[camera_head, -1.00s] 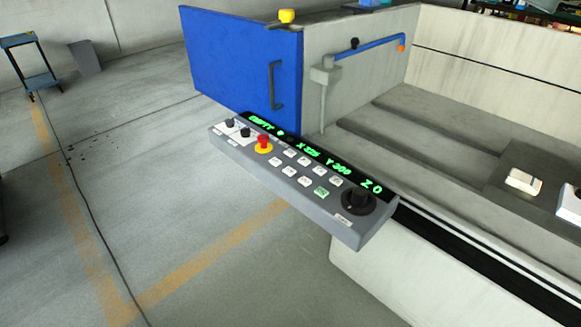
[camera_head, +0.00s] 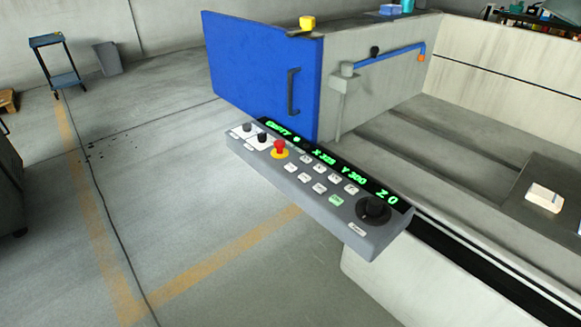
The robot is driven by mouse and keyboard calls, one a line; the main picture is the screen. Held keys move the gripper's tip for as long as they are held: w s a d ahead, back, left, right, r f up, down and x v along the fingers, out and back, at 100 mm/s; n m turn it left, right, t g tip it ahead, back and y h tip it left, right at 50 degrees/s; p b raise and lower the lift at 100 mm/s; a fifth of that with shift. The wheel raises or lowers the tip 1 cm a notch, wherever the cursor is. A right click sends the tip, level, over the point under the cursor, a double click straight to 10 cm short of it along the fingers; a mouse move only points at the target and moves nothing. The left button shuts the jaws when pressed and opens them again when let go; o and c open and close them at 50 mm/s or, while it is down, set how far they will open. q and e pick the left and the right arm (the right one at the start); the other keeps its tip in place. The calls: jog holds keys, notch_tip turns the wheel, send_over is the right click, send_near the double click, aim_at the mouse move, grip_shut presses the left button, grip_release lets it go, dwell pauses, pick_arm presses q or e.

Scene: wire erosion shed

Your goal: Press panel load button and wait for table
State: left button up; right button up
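The grey control panel (camera_head: 310,210) sticks out at the machine's front corner, in the middle of the view. Its dark display (camera_head: 345,173) shows green text that reads like "EMPTY", X 325, Y 300 and Z 0. A red stop button (camera_head: 280,148) on a yellow ring, several white buttons (camera_head: 319,169), one green button (camera_head: 336,201) and a black dial (camera_head: 373,209) sit on it. The button labels are too small to read. The machine table (camera_head: 455,166) lies behind the panel, with a white block (camera_head: 544,197) at right. Neither gripper is in view.
The blue door (camera_head: 262,75) stands at the tank's left side, with a blue pipe (camera_head: 390,57) behind it. A blue cart (camera_head: 56,65) and a grey bin (camera_head: 108,58) stand far left. The floor (camera_head: 170,190) left of the panel is clear.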

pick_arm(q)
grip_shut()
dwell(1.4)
